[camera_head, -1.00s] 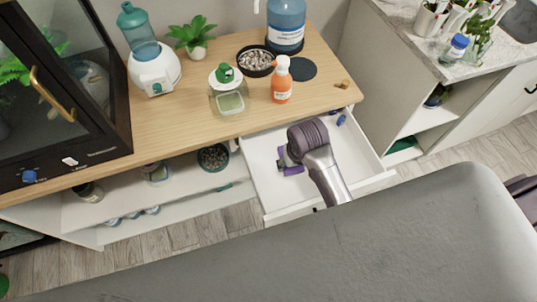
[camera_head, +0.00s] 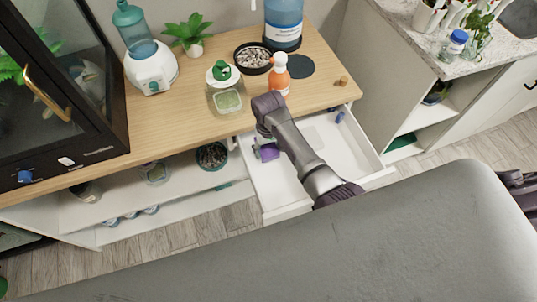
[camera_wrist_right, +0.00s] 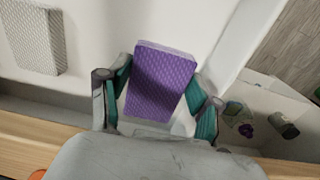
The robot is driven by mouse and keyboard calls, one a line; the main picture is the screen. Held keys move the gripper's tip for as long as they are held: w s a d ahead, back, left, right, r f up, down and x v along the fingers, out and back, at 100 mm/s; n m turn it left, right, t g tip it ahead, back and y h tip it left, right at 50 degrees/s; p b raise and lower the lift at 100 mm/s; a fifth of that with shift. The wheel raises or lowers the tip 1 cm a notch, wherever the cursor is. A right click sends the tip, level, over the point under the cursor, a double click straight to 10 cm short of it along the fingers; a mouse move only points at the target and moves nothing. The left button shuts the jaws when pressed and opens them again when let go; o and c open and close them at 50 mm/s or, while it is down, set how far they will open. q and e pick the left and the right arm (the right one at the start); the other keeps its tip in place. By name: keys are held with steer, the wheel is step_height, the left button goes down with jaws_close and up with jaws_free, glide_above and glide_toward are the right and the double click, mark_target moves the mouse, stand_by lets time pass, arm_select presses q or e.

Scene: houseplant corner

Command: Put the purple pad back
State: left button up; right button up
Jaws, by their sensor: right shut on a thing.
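The purple pad (camera_head: 268,152) is in my right gripper (camera_head: 262,143), over the left part of an open white drawer (camera_head: 277,190). In the right wrist view the pad (camera_wrist_right: 160,82) is a textured purple block, clasped between the two fingers of the gripper (camera_wrist_right: 158,100). Whether the pad touches the drawer floor I cannot tell. My arm hides part of the drawer. My left gripper is not in view.
A pale textured pad (camera_wrist_right: 32,38) lies at the upper left of the wrist view. A blue item (camera_head: 340,117) is in the drawer's back right. On the wooden top, an orange bottle (camera_head: 279,77) and a green-lidded jar (camera_head: 225,88) stand close to my right arm.

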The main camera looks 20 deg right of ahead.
mark_target(268, 155)
steer(key=shift+f, duration=2)
steer(key=shift+f, duration=0.1)
steer(key=o, duration=1)
step_height(268, 155, up, 12)
steer(key=shift+r+p, duration=0.1)
steer(key=shift+p, duration=0.4)
